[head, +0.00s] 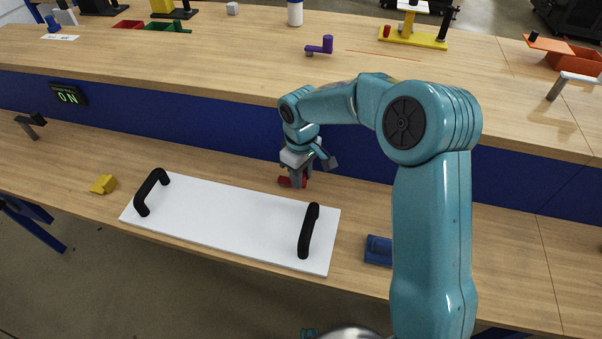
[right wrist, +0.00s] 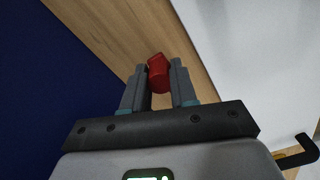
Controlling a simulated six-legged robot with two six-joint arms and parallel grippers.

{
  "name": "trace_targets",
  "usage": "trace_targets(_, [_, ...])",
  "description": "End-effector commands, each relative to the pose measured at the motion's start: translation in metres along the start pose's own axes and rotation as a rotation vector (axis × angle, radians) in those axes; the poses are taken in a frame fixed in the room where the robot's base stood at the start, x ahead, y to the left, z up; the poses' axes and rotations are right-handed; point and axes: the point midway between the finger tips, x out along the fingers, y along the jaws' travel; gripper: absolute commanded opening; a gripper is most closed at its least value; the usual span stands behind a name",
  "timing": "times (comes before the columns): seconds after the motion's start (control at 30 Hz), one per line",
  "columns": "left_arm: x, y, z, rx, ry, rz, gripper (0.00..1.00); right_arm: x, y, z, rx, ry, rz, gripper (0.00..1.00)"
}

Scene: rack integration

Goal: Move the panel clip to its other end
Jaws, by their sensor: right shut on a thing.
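My right gripper (head: 297,178) points down just behind the white panel (head: 230,218), between its middle and its right end. The gripper is shut on a small red piece (head: 284,182), which looks like the panel clip. In the right wrist view the red piece (right wrist: 159,73) sits between the fingertips of the right gripper (right wrist: 159,85). The fingers partly hide it, and I cannot tell whether it touches the table. The panel lies flat on the lower bench, with a black handle near each end. My left gripper is not in view.
A yellow block (head: 103,185) lies left of the panel, and a blue block (head: 379,250) lies to its right, partly behind my arm. A dark bracket (head: 31,124) stands at the far left. A raised shelf with a blue front (head: 200,125) runs behind.

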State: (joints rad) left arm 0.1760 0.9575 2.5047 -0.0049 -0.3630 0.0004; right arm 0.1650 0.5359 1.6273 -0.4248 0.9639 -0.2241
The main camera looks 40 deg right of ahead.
Motion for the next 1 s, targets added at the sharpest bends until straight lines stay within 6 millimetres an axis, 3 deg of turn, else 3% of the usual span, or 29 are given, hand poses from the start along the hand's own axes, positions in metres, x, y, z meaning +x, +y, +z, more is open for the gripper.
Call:
trace_targets(0.37, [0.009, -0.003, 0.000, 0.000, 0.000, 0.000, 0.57, 0.001, -0.010, 0.002, 0.197, 0.004, 0.000, 0.00])
trace_targets(1.0, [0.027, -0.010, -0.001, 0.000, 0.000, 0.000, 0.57, 0.001, -0.039, -0.002, 0.800, 0.005, -0.002, 0.00])
